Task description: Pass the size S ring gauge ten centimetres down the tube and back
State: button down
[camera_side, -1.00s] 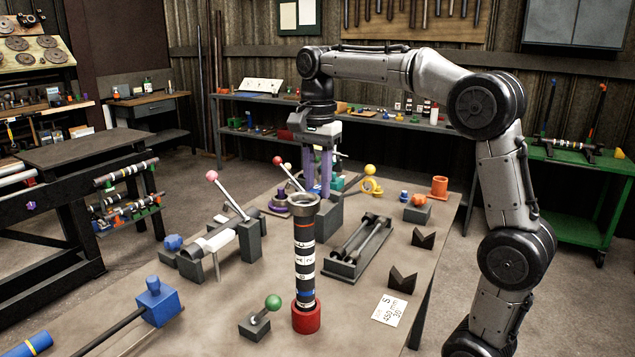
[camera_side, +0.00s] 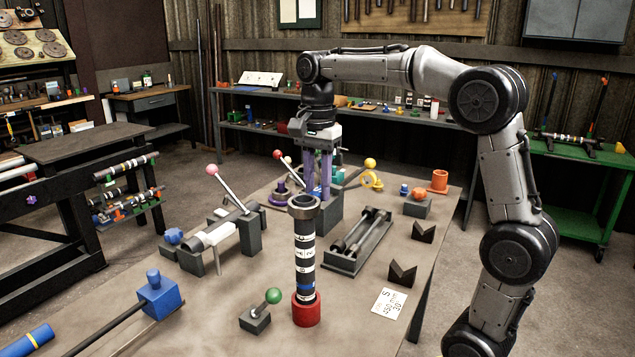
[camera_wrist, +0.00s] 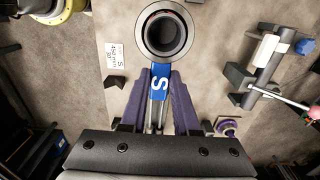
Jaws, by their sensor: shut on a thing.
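The dark tube (camera_side: 304,262) with white bands stands upright in a red base (camera_side: 306,309) on the bench. The grey ring gauge (camera_side: 303,211) is at the tube's top end. In the wrist view, the ring (camera_wrist: 142,35) surrounds the tube's round dark end (camera_wrist: 165,32). Its blue handle (camera_wrist: 159,84) bears a white S. My gripper (camera_wrist: 159,78), with purple fingers, is shut on this handle. In the side view, my gripper (camera_side: 322,190) points down behind the tube.
A toggle clamp fixture (camera_side: 222,235) stands left of the tube. A grey tray with two rods (camera_side: 358,243) lies to its right, near dark V-blocks (camera_side: 402,275). A green-knobbed block (camera_side: 257,315) and a printed card (camera_side: 389,303) are near the base. Bare bench lies between.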

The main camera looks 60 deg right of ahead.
notch_tip(320, 180, down, 7)
dwell(4.7)
jog(key=shift+r, duration=7)
